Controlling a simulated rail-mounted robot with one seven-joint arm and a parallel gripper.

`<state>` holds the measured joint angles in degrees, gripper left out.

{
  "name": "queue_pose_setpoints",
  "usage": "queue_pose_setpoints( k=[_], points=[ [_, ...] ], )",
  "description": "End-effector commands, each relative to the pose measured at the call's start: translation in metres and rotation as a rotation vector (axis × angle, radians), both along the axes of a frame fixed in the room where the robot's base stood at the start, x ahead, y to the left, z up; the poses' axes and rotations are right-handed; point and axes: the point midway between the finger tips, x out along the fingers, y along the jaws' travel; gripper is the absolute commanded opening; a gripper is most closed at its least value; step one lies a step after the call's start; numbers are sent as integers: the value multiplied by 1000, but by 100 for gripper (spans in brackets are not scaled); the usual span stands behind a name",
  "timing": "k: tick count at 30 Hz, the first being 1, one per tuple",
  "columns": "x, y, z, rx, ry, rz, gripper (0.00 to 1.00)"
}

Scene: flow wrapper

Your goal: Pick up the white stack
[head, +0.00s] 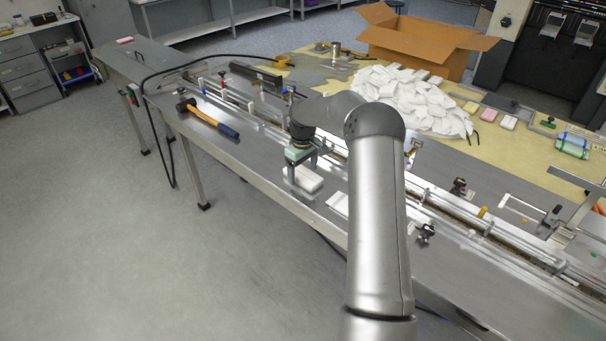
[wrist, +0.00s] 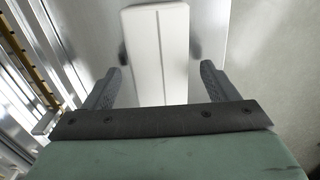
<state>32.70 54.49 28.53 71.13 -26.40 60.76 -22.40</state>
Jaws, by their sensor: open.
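A white stack (head: 306,180) lies flat on the metal machine table, directly below my gripper (head: 302,171). In the wrist view the stack (wrist: 158,45) is a long white block with a seam along its length. It runs away from between the fingertips of my gripper (wrist: 164,68). The two fingers are apart, one toward each side of the stack's near end, with visible gaps. I cannot tell exactly how high the fingertips are above the table. A second white stack (head: 338,204) lies to the right, partly hidden by my arm.
A hammer (head: 210,119) lies on the table to the left. The machine's rail (head: 245,104) runs behind the stack. A large pile of white packs (head: 415,98) and an open cardboard box (head: 420,45) are farther back. The front table edge is close to the stack.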

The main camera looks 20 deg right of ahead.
Motion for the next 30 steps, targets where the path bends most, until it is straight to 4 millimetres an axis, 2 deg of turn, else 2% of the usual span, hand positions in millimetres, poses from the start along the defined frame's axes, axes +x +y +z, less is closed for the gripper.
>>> queue_pose_setpoints(
  k=[4,10,11,15,16,25,30],
  points=[
    [0,0,-11,0,1,0,80],
    [0,0,-12,-1,0,0,80],
    [0,0,-12,-1,0,0,77],
    [0,0,-12,-1,0,0,38],
    [0,0,-12,-1,0,0,33],
    [0,0,-11,-2,-1,0,32],
    [0,0,-3,-3,-3,0,32]
  ],
)
